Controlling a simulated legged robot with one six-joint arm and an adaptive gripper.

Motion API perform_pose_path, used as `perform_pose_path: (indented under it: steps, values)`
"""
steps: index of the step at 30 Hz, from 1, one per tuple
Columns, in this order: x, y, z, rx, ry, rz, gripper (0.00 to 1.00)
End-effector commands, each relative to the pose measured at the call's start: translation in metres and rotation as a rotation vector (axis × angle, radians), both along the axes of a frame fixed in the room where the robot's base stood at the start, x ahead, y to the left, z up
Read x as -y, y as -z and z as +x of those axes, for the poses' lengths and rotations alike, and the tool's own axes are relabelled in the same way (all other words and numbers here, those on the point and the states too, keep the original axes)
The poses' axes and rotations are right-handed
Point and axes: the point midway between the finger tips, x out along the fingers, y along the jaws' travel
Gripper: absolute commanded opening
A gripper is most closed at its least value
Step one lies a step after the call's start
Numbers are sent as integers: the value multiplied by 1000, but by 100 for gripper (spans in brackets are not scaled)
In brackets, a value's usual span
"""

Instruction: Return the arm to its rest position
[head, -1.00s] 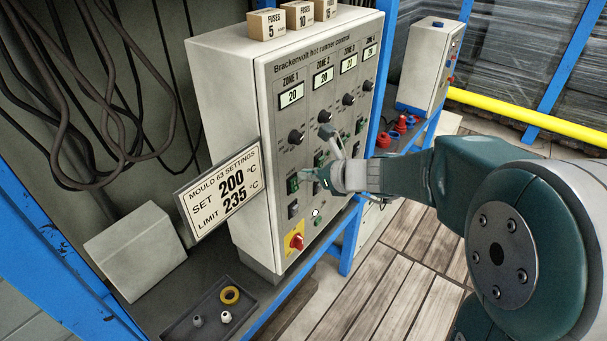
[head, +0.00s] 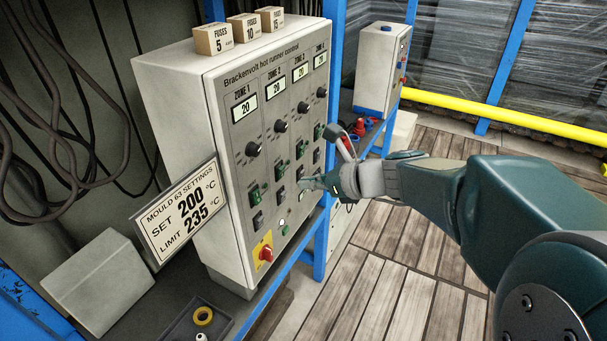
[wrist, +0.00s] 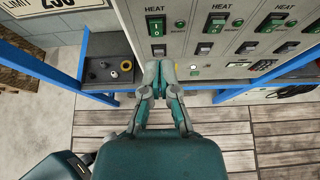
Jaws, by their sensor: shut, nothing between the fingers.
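My gripper (head: 318,182) is stretched out in front of the lower part of the hot runner control cabinet (head: 170,110). In the wrist view my gripper (wrist: 160,72) has its two fingers together with nothing between them. The fingertips overlap the bottom of the panel in that view, near the heat switches (wrist: 158,28). I cannot tell whether they touch the panel. My arm (head: 430,185) reaches in from the right in the head view.
A settings card (head: 178,213) sticks out at the cabinet's left. Fuse boxes (head: 243,28) stand on top. Blue posts (head: 320,235) stand close by. The plank floor (head: 370,265) is clear.

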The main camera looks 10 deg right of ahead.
Motion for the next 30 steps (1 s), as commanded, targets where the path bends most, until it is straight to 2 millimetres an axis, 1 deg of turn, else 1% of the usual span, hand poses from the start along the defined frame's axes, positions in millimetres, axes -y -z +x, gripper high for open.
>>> perform_pose_path:
  steps: [5, 8, 11, 12, 17, 21, 23, 27, 30]
  values:
    - [-1, 0, -3, 10, -14, -16, 0]
    - [-6, -1, -16, 59, -85, -106, 0]
    - [-12, 0, -41, 151, -223, -274, 0]
    - [-13, 1, -52, 193, -287, -350, 0]
    - [-12, 7, -93, 357, -547, -646, 0]
    - [-3, 12, -125, 495, -782, -896, 0]
    - [3, 14, -137, 549, -886, -1000, 0]
    - [19, 16, -162, 668, -1132, -1241, 0]
    - [33, 16, -178, 740, -1314, -1408, 0]
